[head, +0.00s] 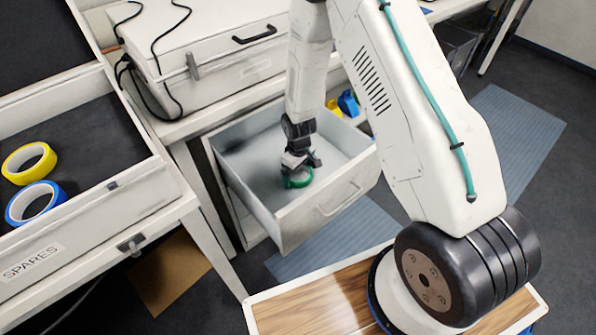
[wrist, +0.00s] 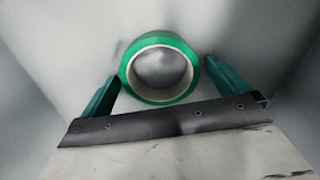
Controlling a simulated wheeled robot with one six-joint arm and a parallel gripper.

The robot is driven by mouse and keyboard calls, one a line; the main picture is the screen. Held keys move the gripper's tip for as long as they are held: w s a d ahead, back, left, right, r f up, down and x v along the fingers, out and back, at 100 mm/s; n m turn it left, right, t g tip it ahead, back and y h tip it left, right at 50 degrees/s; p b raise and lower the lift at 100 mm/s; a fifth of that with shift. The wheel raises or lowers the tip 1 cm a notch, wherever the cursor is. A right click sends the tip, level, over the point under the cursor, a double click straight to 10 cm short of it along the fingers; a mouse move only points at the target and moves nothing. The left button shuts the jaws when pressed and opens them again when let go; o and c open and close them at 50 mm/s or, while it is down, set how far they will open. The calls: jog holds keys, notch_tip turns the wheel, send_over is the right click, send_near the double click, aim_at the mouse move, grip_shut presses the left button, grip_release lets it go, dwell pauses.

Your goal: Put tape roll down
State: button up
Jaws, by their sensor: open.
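A green tape roll (head: 298,178) lies in the open grey drawer (head: 237,162) in the head view. The wrist view shows the roll (wrist: 127,75) as a ring with a pale core, lying flat on the drawer's floor. My gripper (head: 303,163) is down inside the drawer, right at the roll. In the wrist view my gripper (wrist: 158,84) is open, with one teal finger on each side of the roll. A small gap shows between the roll and each finger. The gripper hides part of the roll in the head view.
A tray marked SPARES (head: 95,215) at left holds a yellow tape roll (head: 50,163) and a blue tape roll (head: 57,193). A white case (head: 205,75) with black cables stands behind the drawer. A wooden top (head: 310,308) is in front.

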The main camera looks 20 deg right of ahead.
notch_tip(320, 180, up, 13)
notch_tip(320, 180, up, 13)
jog(key=m, duration=0.1)
send_over(299, 178)
jog(key=s, duration=0.4)
jog(key=s+d+r+m, duration=0.1)
jog(key=s+r+m, duration=0.1)
jog(key=s+r, duration=0.8)
jog(key=s+d+r+m+t, duration=0.1)
jog(key=s+d+r+m, duration=0.1)
jog(key=s+r, duration=0.8)
jog(key=shift+s+m, duration=0.4)
jog(key=shift+s, duration=2.65)
